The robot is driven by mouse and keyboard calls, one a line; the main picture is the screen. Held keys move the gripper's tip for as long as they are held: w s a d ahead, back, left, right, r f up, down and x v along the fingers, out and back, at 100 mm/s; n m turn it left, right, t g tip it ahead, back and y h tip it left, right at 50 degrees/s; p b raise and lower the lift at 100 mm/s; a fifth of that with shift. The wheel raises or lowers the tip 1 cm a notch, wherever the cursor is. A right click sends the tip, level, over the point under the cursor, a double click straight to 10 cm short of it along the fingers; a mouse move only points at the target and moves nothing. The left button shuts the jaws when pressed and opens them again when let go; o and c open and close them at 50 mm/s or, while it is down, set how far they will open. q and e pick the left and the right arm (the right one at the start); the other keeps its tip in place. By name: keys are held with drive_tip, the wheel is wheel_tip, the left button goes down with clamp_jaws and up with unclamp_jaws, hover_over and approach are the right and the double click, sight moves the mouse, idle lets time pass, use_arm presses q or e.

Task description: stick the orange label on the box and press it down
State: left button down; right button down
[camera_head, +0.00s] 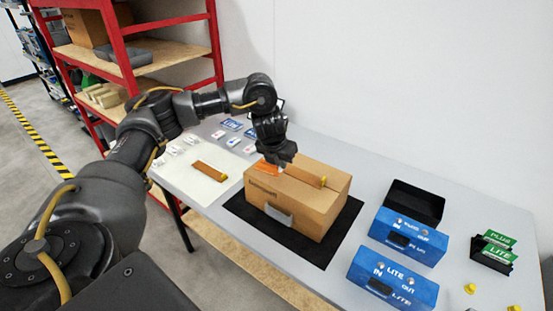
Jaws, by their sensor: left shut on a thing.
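The brown cardboard box (318,213) stands on a black mat (318,255) in the middle of the table. The orange label (266,169) shows at the far left of the box's top, just under the fingers of my left gripper (284,163). My left gripper is shut on the label, with the fingers pointing down over the box's back left corner. The fingertips are small and partly dark, and I cannot tell whether the label touches the cardboard. My right gripper is out of view.
A brown strip (306,177) with a yellow end lies on the box top; a similar one (210,171) lies on a white sheet (188,182). Blue units (394,275), a black tray (415,203) and green cards (497,246) stand at right. A red shelf (217,45) is behind left.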

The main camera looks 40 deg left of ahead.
sight(276, 168)
use_arm(q)
drive_tip(key=shift+w+a+m+h, duration=0.15)
drive_tip(key=shift+a+m+h, duration=0.25)
drive_tip(key=shift+a+m, duration=0.65)
drive_tip(key=shift+f, duration=0.1)
wheel_tip(276, 168, down, 3)
drive_tip(key=b, duration=0.3)
drive_tip(key=shift+f+b, duration=0.5)
drive_tip(key=shift+f, duration=0.25)
drive_tip(key=shift+w+r, duration=0.2)
drive_tip(key=shift+w, duration=0.05)
drive_tip(key=shift+f, duration=0.25)
idle(0.4)
